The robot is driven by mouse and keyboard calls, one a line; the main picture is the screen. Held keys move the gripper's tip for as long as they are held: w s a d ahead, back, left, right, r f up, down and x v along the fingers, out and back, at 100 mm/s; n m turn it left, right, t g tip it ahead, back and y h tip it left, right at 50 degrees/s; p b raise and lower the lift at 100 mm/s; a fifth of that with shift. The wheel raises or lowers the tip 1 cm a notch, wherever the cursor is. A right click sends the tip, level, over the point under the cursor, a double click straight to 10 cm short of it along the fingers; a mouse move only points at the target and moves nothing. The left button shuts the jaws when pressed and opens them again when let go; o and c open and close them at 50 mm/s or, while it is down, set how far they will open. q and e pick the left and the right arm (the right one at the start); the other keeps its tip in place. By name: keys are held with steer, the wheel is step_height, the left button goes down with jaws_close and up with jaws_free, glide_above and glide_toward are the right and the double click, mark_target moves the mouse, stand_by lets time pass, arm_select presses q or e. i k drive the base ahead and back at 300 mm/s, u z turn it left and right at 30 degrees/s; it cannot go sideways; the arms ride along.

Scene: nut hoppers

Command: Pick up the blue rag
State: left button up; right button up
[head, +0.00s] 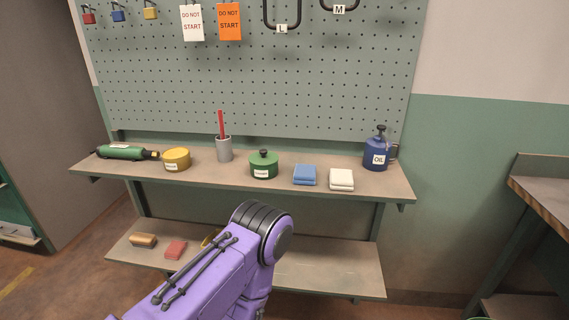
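The blue rag (304,175) lies folded on the upper shelf, right of the middle, near the front edge. A folded white rag (341,179) lies close beside it on the right. A purple arm of mine comes in from the lower left, and its bent joint is below the shelf, left of the blue rag. Neither gripper shows in the head view. Nothing touches the blue rag.
The upper shelf (370,191) also holds a green lidded pot (263,166) left of the rag, a blue oil can (376,153), a grey cup (224,150), a yellow tin (176,159) and a green tool (122,152). My arm hides part of the lower shelf (330,273).

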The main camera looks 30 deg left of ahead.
mark_target(305, 174)
steer(key=u, duration=0.7)
steer(key=i, duration=0.75)
steer(key=u, duration=0.7)
